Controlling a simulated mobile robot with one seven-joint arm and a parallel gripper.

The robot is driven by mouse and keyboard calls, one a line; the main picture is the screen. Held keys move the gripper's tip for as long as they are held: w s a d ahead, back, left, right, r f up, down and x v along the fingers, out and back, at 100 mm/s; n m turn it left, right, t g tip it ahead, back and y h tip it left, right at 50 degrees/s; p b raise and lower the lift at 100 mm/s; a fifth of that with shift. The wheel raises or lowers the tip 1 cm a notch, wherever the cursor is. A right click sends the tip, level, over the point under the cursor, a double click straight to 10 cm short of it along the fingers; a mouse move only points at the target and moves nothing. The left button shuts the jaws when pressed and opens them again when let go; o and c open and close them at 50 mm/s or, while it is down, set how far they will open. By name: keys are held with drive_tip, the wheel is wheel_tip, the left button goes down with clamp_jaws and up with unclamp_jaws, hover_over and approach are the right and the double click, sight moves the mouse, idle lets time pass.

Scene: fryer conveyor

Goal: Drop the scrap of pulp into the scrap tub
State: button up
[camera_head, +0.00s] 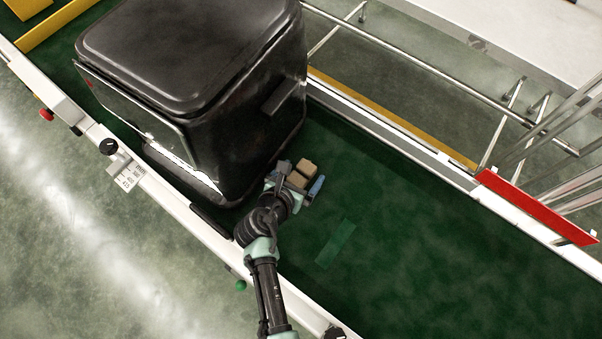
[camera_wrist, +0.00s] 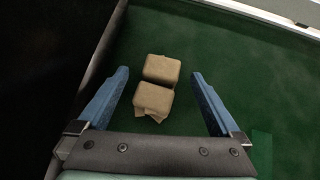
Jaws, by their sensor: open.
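Two tan, rounded block-like pieces lie close together on the green belt in the wrist view: a farther piece (camera_wrist: 162,69) and a nearer piece (camera_wrist: 154,97). A ragged, paper-like tan edge (camera_wrist: 150,117) shows under the nearer piece. I cannot tell which part is the scrap of pulp. In the head view the tan pieces (camera_head: 306,167) sit by the black housing's near corner. My gripper (camera_wrist: 160,73) is open, its blue fingers on either side of the pieces, with gaps on both sides. No tub that I can identify as the scrap tub is in view.
A large black housing (camera_head: 190,60) stands over the green belt (camera_head: 430,240), close to my gripper's left. White rails (camera_head: 545,230) edge the belt. The belt to the right is clear.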

drive_tip(key=shift+w+d+f, duration=0.1)
drive_tip(key=shift+w+f, duration=0.15)
drive_tip(key=shift+w, duration=0.05)
drive_tip(key=shift+c, duration=0.2)
clamp_jaws()
wheel_tip(320, 180, up, 10)
drive_tip(key=shift+f+p, duration=0.1)
drive_tip(key=shift+p, duration=1.05)
drive_tip(key=n+y, duration=0.1)
drive_tip(key=n, duration=0.1)
approach(302, 173)
drive_tip(key=w+d, duration=0.1)
drive_tip(key=shift+s+d+r+n+t+y, duration=0.15)
drive_tip(key=shift+s+d+r+n+y, duration=0.15)
drive_tip(key=shift+s+r+n+y, duration=0.35)
drive_tip(key=shift+s+d+r+n+t+y, duration=0.2)
drive_tip(key=shift+s+d+r+n+y, duration=0.25)
drive_tip(key=shift+r, duration=0.35)
drive_tip(key=shift+s+d+r+n+t+y, duration=0.2)
drive_tip(key=shift+s+r+n+y, duration=0.2)
drive_tip(key=shift+s+r+y, duration=0.25)
